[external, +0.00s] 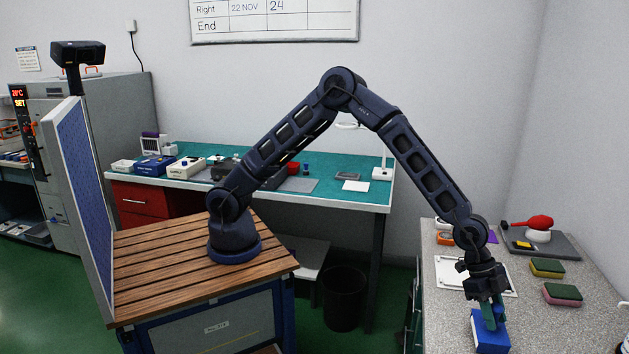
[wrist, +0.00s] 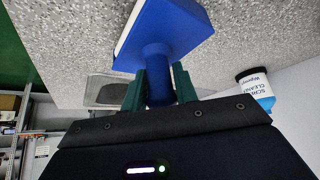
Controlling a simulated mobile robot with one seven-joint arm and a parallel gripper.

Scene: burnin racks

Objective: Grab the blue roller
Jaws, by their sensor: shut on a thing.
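The blue roller (external: 489,335) is at the front of the speckled grey counter at the lower right. In the wrist view it shows as a wide blue block with a pale edge and a round blue handle (wrist: 157,62). My gripper (external: 490,313) points down over it, with green fingers on both sides of the handle. In the wrist view my gripper (wrist: 159,88) is shut on that handle. The block appears to be at the counter surface; I cannot tell whether it touches.
On the counter (external: 545,325) are a yellow-green sponge (external: 547,268), a pink-green sponge (external: 562,294), a white sheet (external: 452,275) and a dark tray (external: 565,246) with a red-topped item. A labelled tub (wrist: 257,88) stands nearby in the wrist view.

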